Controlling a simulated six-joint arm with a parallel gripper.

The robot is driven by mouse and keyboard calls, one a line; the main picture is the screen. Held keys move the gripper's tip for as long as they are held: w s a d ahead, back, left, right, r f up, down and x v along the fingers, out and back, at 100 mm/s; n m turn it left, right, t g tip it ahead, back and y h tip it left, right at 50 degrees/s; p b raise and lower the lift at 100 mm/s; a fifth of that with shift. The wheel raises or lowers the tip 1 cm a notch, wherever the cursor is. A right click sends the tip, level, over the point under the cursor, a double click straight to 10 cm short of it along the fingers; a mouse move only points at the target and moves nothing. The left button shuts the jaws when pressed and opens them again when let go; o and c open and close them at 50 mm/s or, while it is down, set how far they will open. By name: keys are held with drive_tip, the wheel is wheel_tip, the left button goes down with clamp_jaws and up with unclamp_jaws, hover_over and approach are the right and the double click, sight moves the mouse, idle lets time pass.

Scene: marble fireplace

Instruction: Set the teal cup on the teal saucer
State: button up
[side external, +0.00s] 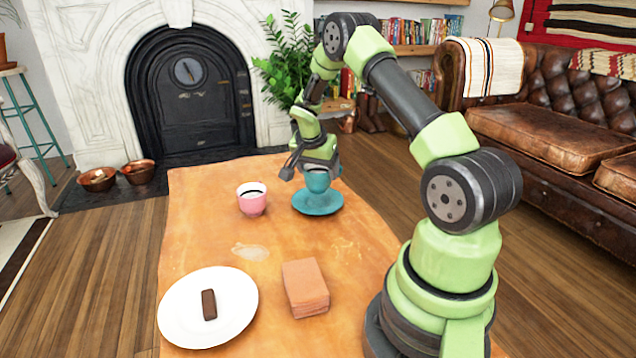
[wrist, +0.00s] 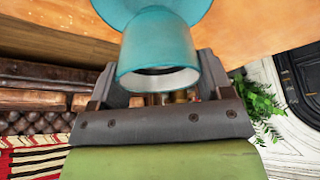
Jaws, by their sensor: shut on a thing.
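The teal cup (side external: 317,181) is upright at my gripper (side external: 312,172), over the middle of the teal saucer (side external: 318,203). The saucer lies flat on the wooden table. In the wrist view the cup (wrist: 158,50) fills the space between the jaws of my gripper (wrist: 163,85), which are shut on it. Part of the saucer (wrist: 140,8) shows beyond the cup's base at the top edge. I cannot tell whether the cup's base touches the saucer. The jaws hide part of the cup's rim in the side view.
A white plate (side external: 240,312) with a brown bar (side external: 209,304) and a tan block (side external: 305,287) are at the table's near end. The table (side external: 215,225) is clear between them.

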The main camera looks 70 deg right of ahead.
drive_tip(key=shift+f, duration=1.75)
drive_tip(key=shift+f, duration=0.1)
drive_tip(key=o, duration=1)
drive_tip(key=s+a+r+n+t+y, duration=0.1)
drive_tip(key=a+r+n, duration=0.1)
drive_tip(key=a+r, duration=0.7)
drive_tip(key=s+a+r+n+t, duration=0.15)
drive_tip(key=a+r, duration=0.45)
drive_tip(key=r, duration=0.6)
drive_tip(key=s+a+r+n+t+y, duration=0.2)
drive_tip(key=s+a+n, duration=0.3)
drive_tip(key=a, duration=0.3)
drive_tip(key=s+a+r+n+t+y, duration=0.2)
drive_tip(key=s+a+r+n+y, duration=0.1)
drive_tip(key=s+a, duration=0.5)
drive_tip(key=shift+a+r+n+t+y, duration=0.2)
drive_tip(key=shift+r+n+t+y, duration=0.2)
drive_tip(key=shift+n, duration=0.75)
